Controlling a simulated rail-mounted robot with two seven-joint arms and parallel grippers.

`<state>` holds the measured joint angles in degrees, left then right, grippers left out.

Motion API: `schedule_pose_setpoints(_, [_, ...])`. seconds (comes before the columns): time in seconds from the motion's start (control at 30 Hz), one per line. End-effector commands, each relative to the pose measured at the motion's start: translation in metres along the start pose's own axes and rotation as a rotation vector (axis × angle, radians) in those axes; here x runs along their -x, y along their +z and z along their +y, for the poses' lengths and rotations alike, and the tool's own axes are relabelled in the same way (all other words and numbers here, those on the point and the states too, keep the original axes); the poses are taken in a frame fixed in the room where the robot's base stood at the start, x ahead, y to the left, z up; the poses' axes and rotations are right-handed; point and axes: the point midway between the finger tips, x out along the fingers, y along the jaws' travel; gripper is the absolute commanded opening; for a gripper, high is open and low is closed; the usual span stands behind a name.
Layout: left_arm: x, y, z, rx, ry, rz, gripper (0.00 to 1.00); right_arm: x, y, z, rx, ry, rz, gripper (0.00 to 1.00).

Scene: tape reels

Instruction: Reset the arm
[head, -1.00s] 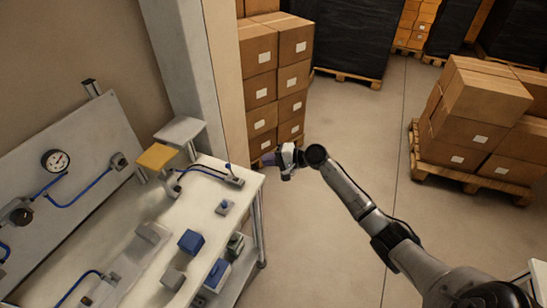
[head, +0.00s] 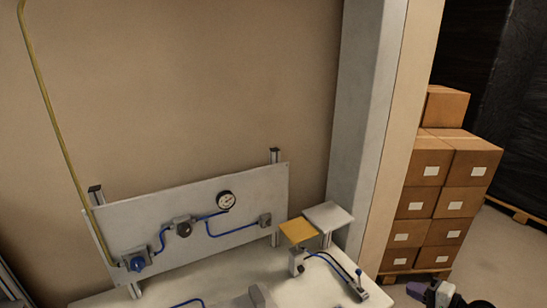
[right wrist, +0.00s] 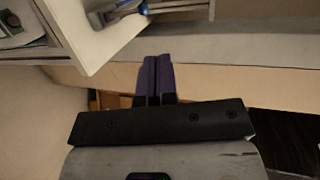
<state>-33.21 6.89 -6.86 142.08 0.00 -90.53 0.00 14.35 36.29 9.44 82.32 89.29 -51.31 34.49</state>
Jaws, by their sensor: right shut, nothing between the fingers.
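My right gripper (head: 418,290) shows at the bottom right edge of the head view, in front of the lower cartons. In the right wrist view its two purple fingers (right wrist: 155,78) lie together, shut with nothing between them. The fingers are apart from the bench, whose corner (right wrist: 92,62) shows above and to the left of them in that view. Most of my right arm is outside the head view. My left gripper is in neither view.
A white workbench (head: 325,293) carries a grey panel with a gauge (head: 226,200) and blue hoses. A yellow plate (head: 298,230) and a grey plate (head: 328,216) stand at its back right. A pillar (head: 365,130) and stacked cartons (head: 440,200) stand to the right.

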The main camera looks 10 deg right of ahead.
Motion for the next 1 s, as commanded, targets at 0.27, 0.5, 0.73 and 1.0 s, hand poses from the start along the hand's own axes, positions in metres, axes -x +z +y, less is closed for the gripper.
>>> schedule_pose_setpoints(0.27, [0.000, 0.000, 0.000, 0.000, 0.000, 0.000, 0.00, 0.005, 0.016, 0.027, 0.447, 0.246, -0.101, 0.00])
schedule_pose_setpoints(0.5, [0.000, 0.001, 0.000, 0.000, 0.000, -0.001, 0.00, 0.014, 0.052, 0.012, 1.077, 0.608, -0.153, 0.00])
schedule_pose_setpoints(0.73, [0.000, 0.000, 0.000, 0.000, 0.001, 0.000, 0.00, 0.032, 0.146, 0.028, 1.462, 0.892, -0.134, 0.00])
schedule_pose_setpoints(1.0, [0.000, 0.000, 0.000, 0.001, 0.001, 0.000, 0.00, 0.083, 0.298, 0.093, 1.453, 0.907, -0.204, 0.00])
